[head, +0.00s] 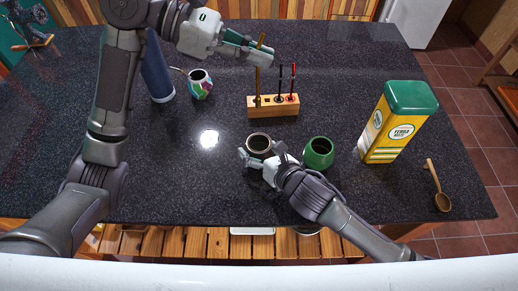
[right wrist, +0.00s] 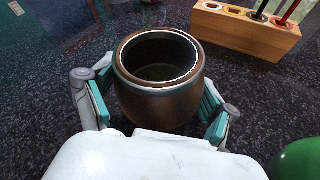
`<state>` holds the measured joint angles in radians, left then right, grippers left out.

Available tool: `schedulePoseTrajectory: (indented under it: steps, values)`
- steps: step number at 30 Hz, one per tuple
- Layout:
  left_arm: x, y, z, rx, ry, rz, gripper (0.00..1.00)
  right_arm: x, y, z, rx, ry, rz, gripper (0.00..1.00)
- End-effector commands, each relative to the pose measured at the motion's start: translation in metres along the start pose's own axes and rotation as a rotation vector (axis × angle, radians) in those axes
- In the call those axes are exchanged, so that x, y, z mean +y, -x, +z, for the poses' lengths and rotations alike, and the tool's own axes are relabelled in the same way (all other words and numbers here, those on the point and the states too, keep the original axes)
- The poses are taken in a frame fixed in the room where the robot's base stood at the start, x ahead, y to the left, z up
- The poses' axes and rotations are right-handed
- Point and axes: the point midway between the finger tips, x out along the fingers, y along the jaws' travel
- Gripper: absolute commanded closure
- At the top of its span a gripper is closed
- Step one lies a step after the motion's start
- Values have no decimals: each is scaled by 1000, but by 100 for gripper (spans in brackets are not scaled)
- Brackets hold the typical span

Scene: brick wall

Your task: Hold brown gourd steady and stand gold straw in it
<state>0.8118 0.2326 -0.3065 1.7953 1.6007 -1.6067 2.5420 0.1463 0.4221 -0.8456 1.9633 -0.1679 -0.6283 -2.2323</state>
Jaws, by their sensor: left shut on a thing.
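The brown gourd (head: 259,142) stands upright on the dark counter, open at the top with a metal rim. In the right wrist view the gourd (right wrist: 158,100) sits between the fingers of my right gripper (right wrist: 160,112); the fingers are open around it, with a small gap at the left.
A black straw (head: 280,80) and a red straw (head: 293,80) stand in the same stand. A green gourd (head: 318,152) is close right of my right gripper. A yellow tin (head: 393,130), wooden spoon (head: 438,190), patterned gourd (head: 200,85) and blue flask (head: 156,70) stand or lie around.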

Motion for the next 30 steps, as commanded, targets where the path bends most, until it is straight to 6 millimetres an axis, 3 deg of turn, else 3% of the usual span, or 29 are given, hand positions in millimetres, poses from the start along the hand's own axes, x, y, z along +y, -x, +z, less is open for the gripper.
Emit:
schedulePoseTrajectory:
  steps: [1, 8, 30]
  values:
    - [0, 0, 0, 0, 0, 0, 100, 0, 0, 0, 0, 0, 0, 30]
    - [0, 0, 0, 0, 0, 0, 100, 0, 0, 0, 0, 0, 0, 67]
    - [0, -17, -41, 0, 2, 0, 100, 0, 0, -1, 2, 0, -1, 67]
